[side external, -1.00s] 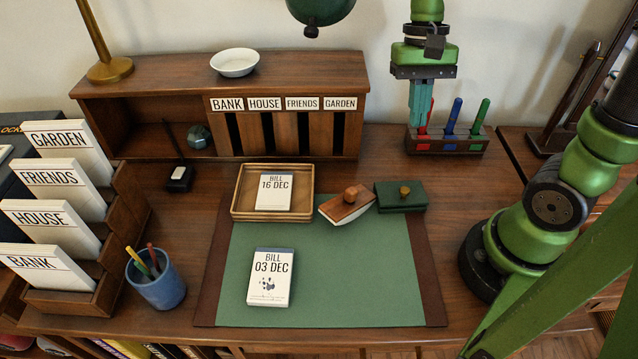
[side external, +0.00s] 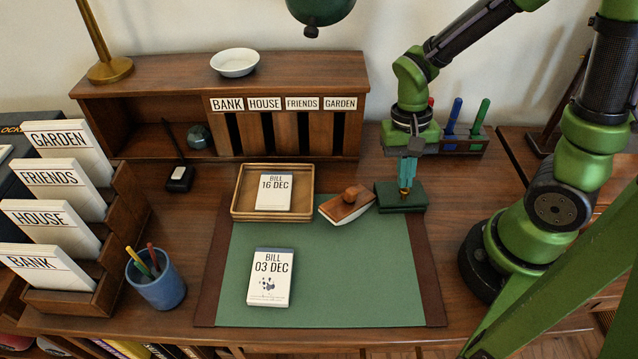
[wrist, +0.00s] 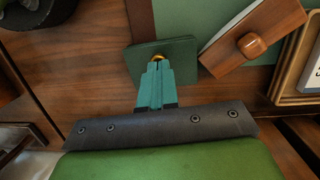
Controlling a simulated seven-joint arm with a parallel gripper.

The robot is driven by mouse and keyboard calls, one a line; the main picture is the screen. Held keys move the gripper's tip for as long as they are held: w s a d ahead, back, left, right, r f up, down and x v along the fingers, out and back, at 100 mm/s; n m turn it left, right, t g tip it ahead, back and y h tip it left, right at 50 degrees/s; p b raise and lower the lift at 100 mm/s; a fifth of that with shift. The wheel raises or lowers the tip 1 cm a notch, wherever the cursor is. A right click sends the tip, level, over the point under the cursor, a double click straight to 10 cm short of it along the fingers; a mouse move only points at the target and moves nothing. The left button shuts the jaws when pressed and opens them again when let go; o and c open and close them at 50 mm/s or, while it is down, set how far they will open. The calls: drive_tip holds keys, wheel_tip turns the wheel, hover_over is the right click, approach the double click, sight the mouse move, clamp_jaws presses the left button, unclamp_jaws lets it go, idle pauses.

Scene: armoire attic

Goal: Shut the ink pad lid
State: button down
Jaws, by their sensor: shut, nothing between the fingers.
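The ink pad (side external: 418,198) is a dark green box with a small brass knob, at the back right corner of the desk mat. Its lid lies over the box and looks flat; I cannot tell whether a thin gap is left. My gripper (side external: 405,184) points down over the pad, its teal fingers together, with the tips at or just above the brass knob. In the wrist view the shut fingertips (wrist: 157,68) partly cover the knob (wrist: 157,57) on the green lid (wrist: 182,56). No object is held between the fingers.
A wooden rocker blotter (side external: 346,205) lies close left of the pad, and a wooden tray (side external: 240,206) holds a bill beyond it. A pen rack (side external: 462,146) stands behind my gripper.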

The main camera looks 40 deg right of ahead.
drive_tip(key=shift+f, duration=0.25)
